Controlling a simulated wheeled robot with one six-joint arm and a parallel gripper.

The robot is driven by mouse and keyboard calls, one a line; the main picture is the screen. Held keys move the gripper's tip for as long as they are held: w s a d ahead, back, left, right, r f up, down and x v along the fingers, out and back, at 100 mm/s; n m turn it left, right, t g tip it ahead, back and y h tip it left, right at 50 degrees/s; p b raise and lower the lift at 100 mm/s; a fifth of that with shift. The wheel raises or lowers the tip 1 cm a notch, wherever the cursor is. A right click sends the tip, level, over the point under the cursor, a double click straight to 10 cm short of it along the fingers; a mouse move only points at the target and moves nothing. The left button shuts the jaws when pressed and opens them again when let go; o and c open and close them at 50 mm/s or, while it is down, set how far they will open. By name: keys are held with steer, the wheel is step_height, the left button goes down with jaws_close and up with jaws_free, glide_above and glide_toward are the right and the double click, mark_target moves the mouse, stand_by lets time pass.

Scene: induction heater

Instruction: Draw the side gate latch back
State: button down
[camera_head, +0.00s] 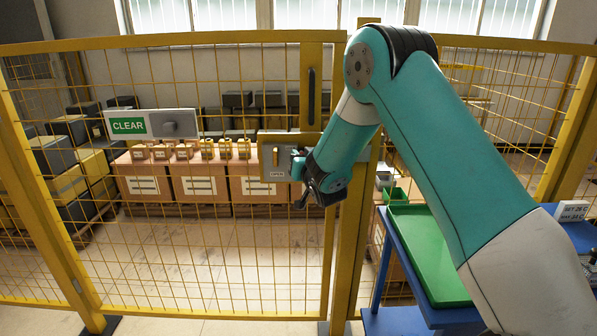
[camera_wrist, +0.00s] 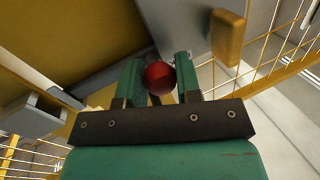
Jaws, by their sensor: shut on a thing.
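The side gate latch shows as a grey plate (camera_head: 266,165) on the yellow gate post, with an upright yellow piece (camera_head: 275,156) and a label reading OPEN (camera_head: 277,175). In the wrist view a round red knob (camera_wrist: 158,78) sits between the two green fingers of my gripper (camera_wrist: 157,68). My gripper is shut on this knob. In the head view my gripper (camera_head: 298,163) is at the right side of the latch plate and hides the knob. In the wrist view the yellow piece (camera_wrist: 228,37) stands to the right of the fingers, apart from them.
Yellow mesh fencing fills both sides of the gate. A vertical dark handle (camera_head: 311,94) is on the gate above the latch. A CLEAR sign (camera_head: 128,126) hangs at left. Boxes (camera_head: 197,186) stand behind the mesh. A blue table (camera_head: 385,262) with a green tray (camera_head: 418,240) stands at right.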

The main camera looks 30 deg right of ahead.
steer(key=shift+a, duration=0.2)
steer(key=c, duration=0.8)
jaws_free()
steer(key=shift+w+a, duration=0.1)
steer(key=shift+a, duration=0.1)
steer(key=shift+d, duration=0.2)
steer(key=shift+s, duration=0.3)
steer(key=s+a+b, duration=0.2)
steer(key=s+b, duration=0.9)
steer(key=s, duration=0.5)
steer(key=shift+s+a, duration=0.25)
steer(key=shift+s, duration=0.1)
